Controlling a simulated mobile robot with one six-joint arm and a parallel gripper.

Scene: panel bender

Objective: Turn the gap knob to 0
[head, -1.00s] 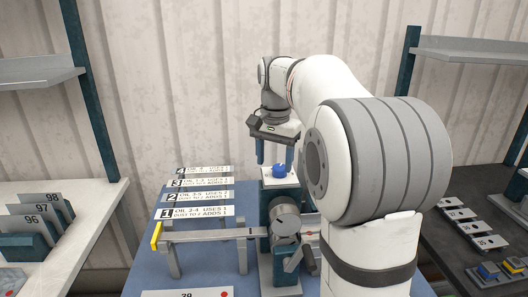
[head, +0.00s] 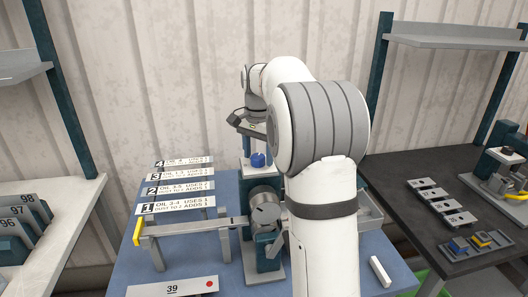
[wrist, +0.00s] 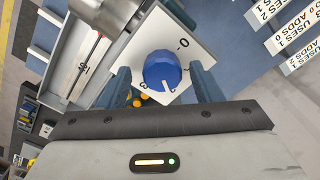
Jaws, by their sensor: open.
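The gap knob (wrist: 162,70) is a round blue knob on a white square plate (wrist: 190,52) in the wrist view. A "0" is printed near the plate's upper part, and another digit, apparently "3", lies near the knob's lower left. A short white mark shows on the knob's lower side, away from the 0. My gripper (wrist: 160,74) is open, with one finger to each side of the knob in this view; contact cannot be told. In the head view the knob (head: 258,159) tops a teal post, with my gripper (head: 247,143) just above; one finger is largely hidden.
Numbered label strips (head: 180,189) stand left of the post. A round grey part (head: 265,205) and a long bar (head: 190,228) with a yellow end sit in front. A card marked 39 (head: 172,289) lies at the front. Side benches stand left and right.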

